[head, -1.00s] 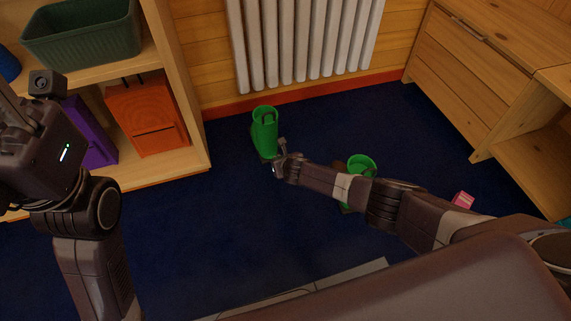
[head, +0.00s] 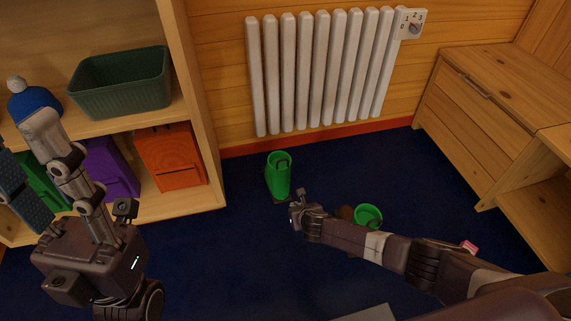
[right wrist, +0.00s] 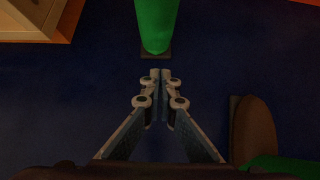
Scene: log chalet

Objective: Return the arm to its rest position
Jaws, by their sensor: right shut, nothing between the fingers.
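My right gripper (head: 299,203) is low over the dark blue floor, beside the green boot (head: 278,177) and apart from it. In the right wrist view its fingertips (right wrist: 160,76) are together with nothing between them, and the boot (right wrist: 155,22) stands just beyond them. My right arm comes in from the lower right and partly covers a second green boot (head: 367,215). That boot's brown sole (right wrist: 254,132) shows at the right of the wrist view; it seems to lie tipped over.
The wooden shelf (head: 205,100) at left holds a green bin (head: 120,82), a blue hat (head: 35,102), and purple (head: 110,168) and orange (head: 171,157) bags. A white radiator (head: 320,70) is on the wall. A wooden drawer unit (head: 480,100) stands at right. A pink object (head: 469,247) is near my right arm.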

